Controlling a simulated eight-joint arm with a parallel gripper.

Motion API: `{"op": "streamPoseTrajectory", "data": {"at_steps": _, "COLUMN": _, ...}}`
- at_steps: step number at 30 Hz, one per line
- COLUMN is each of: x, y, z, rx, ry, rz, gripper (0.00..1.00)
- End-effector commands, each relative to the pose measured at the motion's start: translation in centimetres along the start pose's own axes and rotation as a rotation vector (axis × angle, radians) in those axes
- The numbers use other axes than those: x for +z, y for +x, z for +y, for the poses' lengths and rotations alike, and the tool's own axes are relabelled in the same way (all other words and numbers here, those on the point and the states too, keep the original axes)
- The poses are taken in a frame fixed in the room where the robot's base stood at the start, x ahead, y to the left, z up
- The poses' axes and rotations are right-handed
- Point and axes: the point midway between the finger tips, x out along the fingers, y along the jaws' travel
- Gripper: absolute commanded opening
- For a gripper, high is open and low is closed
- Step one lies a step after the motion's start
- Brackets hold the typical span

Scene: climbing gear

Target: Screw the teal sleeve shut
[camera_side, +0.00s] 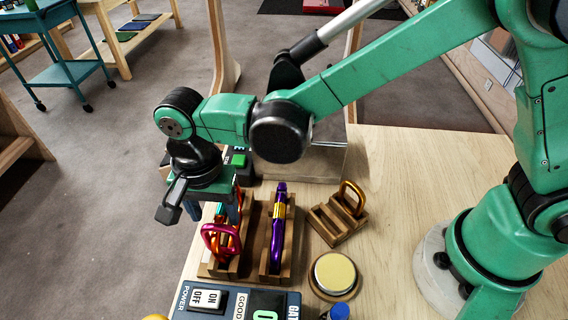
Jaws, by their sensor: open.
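My gripper (214,214) points down over the left wooden rack (206,268) with its jaws open. The rack holds upright carabiners, one pink-red (207,232) and one orange (232,243). A small teal patch (220,211) shows between the fingers and may be the teal sleeve. The gripper hides most of it, so I cannot tell how far the sleeve is turned or whether a finger touches it.
A purple carabiner with a gold sleeve (279,211) stands in the middle rack (265,264). A gold carabiner (355,190) stands in the right rack (328,229). A round yellow-topped piece (335,273) and a switch panel (231,302) are in front. The table (400,185) is clear at right.

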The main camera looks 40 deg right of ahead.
Motion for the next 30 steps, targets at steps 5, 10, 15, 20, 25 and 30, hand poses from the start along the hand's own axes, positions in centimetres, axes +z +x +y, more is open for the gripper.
{"op": "streamPoseTrajectory", "data": {"at_steps": 5, "x": 0.0, "y": -0.1, "z": -0.1, "rx": -0.001, "ry": 0.000, "rz": 0.000, "gripper": 0.58}}
{"op": "streamPoseTrajectory", "data": {"at_steps": 10, "x": 0.0, "y": -0.7, "z": -0.1, "rx": -0.001, "ry": 0.000, "rz": 0.000, "gripper": 0.58}}
{"op": "streamPoseTrajectory", "data": {"at_steps": 15, "x": 0.0, "y": -1.3, "z": -0.1, "rx": -0.001, "ry": 0.000, "rz": 0.000, "gripper": 0.58}}
{"op": "streamPoseTrajectory", "data": {"at_steps": 20, "x": 0.0, "y": -1.9, "z": -0.1, "rx": -0.002, "ry": 0.000, "rz": 0.000, "gripper": 0.58}}
{"op": "streamPoseTrajectory", "data": {"at_steps": 25, "x": 0.0, "y": -2.5, "z": -0.1, "rx": -0.002, "ry": 0.000, "rz": 0.000, "gripper": 0.58}}
{"op": "streamPoseTrajectory", "data": {"at_steps": 30, "x": 0.0, "y": -2.8, "z": -0.1, "rx": -0.002, "ry": 0.000, "rz": 0.000, "gripper": 0.58}}
